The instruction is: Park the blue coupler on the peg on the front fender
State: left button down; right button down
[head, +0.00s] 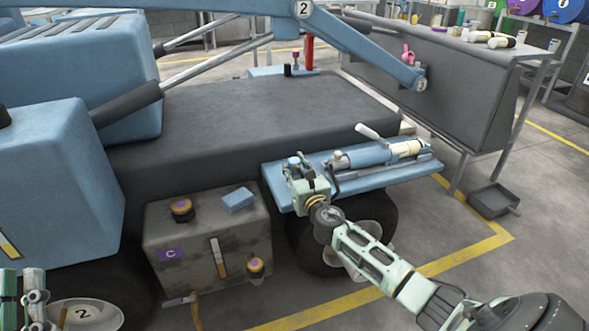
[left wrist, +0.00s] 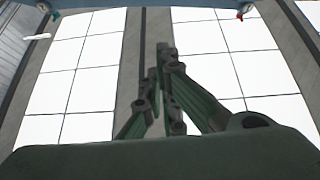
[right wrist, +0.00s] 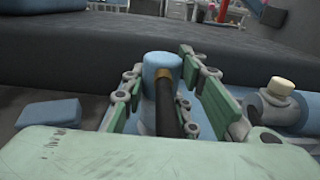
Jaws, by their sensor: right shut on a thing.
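My right gripper (head: 302,176) is over the left end of the blue front fender (head: 350,183). In the right wrist view, its green fingers (right wrist: 170,90) are shut on the blue coupler (right wrist: 160,66), a round-topped blue cylinder. A brass fitting and a black hose (right wrist: 168,108) run in front of it. The coupler also shows small in the head view (head: 294,161). I cannot make out the peg or tell whether the coupler is seated on it. My left gripper (left wrist: 160,62) has its fingertips together and empty, pointing up at ceiling lights.
A blue pump with a white-ended handle (head: 372,155) lies on the fender, right of my right gripper. Below left is a grimy tank (head: 205,240) with caps and a blue block (head: 238,200). A wheel sits under the fender. A grey tray (head: 493,201) is on the floor.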

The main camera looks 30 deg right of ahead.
pick_arm(q)
jog(key=shift+s+a+r+t+b, duration=0.1)
jog(key=shift+s+r+t+b, duration=0.2)
jog(key=shift+s+r+t, duration=0.8)
pick_arm(e)
jog(key=shift+f, duration=0.35)
pick_arm(q)
jog(key=shift+w+r, duration=0.1)
pick_arm(e)
jog(key=c, duration=1.3)
grip_release()
jog(key=shift+s+a+f, duration=0.1)
jog(key=shift+s, duration=0.35)
jog(key=v, duration=1.1)
